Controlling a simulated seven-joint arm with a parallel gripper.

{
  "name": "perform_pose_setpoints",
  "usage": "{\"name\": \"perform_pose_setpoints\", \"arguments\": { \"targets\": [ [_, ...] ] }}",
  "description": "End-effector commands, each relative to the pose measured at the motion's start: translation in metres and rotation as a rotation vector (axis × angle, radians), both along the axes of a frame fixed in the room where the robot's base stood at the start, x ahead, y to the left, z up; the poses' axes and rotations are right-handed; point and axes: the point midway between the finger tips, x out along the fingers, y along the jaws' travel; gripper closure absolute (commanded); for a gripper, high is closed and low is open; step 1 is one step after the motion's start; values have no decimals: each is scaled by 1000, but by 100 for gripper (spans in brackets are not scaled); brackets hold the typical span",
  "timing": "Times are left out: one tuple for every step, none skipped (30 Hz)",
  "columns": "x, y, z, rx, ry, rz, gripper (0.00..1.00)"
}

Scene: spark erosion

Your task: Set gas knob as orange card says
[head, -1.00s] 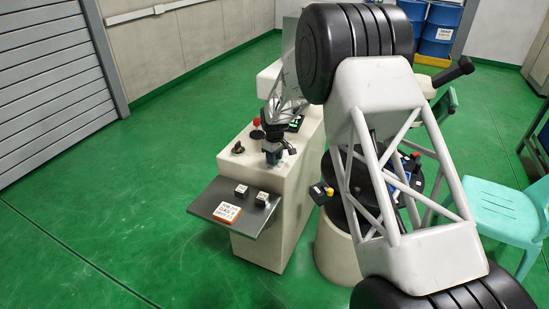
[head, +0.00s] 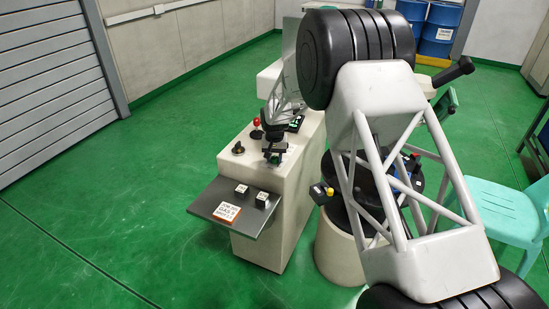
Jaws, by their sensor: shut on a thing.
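The orange-bordered card (head: 226,212) lies on the grey shelf (head: 206,205) at the front of the white machine console; its small print is too blurred to read surely. My gripper (head: 274,158) is low over the console top, shut on a small control there, likely a knob. The jaws mostly hide this control, and a little green shows at them. I cannot read a knob setting. A separate dark brown knob (head: 239,148) stands on the console top to the left of my gripper, apart from it.
Two small white-topped labelled blocks (head: 241,189) (head: 262,198) sit on the shelf. A red button (head: 256,122) and a dark display (head: 296,124) are behind my gripper. A round black-topped stand is at right, a turquoise chair (head: 510,205) beyond. Green floor at left is clear.

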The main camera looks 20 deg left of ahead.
Motion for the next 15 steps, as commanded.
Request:
{"name": "perform_pose_setpoints", "arguments": {
  "targets": [
    [1,1,2,2,-2,-43,88],
    [1,1,2,2,-2,-72,88],
    [1,1,2,2,-2,-109,88],
    [1,1,2,2,-2,-138,88],
    [1,1,1,2,-2,-167,88],
    [1,1,1,2,-3,-204,88],
    [1,1,1,2,-3,-233,88],
    [1,1,1,2,-3,-262,88],
    [1,1,1,2,-3,-299,88],
    [1,1,1,2,-3,-328,88],
    [1,1,1,3,-2,-357,88],
    [1,1,1,3,-2,-394,88],
    [1,1,1,3,-2,-423,88],
    [1,1,2,3,-2,-452,88],
    [1,1,2,3,-2,-489,88]
  ]
}}
